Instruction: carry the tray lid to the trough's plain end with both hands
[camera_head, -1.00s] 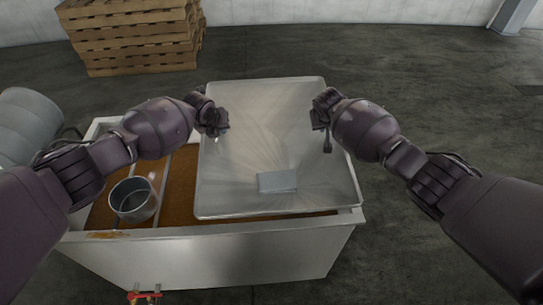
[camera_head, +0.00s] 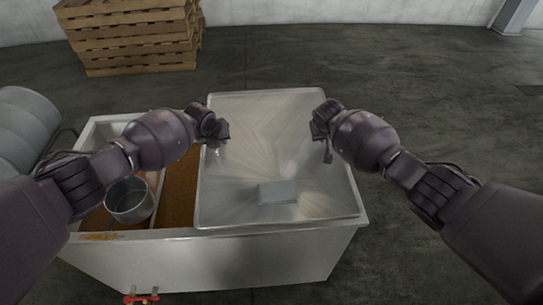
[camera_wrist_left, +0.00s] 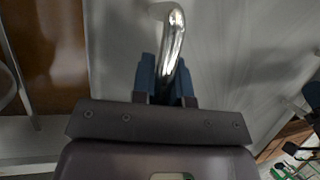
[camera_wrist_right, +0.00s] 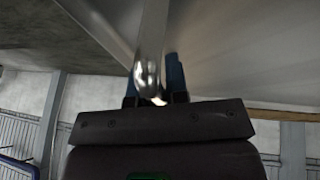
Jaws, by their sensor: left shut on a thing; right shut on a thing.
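The tray lid (camera_head: 250,165) is a pale metal sheet with a small grey plate on it. It lies over the right end of the trough (camera_head: 210,262), a white box with brown contents. Whether it rests on the rim or hovers just above I cannot tell. My left gripper (camera_head: 218,140) is at the lid's left side, shut on a shiny bar handle (camera_wrist_left: 172,45). My right gripper (camera_head: 325,140) is at its right side, shut on another bar handle (camera_wrist_right: 150,50). The lid's underside is hidden in the head view.
A grey metal pot (camera_head: 130,200) stands in the trough's left part. A red-handled valve (camera_head: 141,298) sticks out at the front. A grey drum (camera_head: 25,130) stands at the left. Stacked wooden pallets (camera_head: 130,35) are at the back left. The floor to the right is clear.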

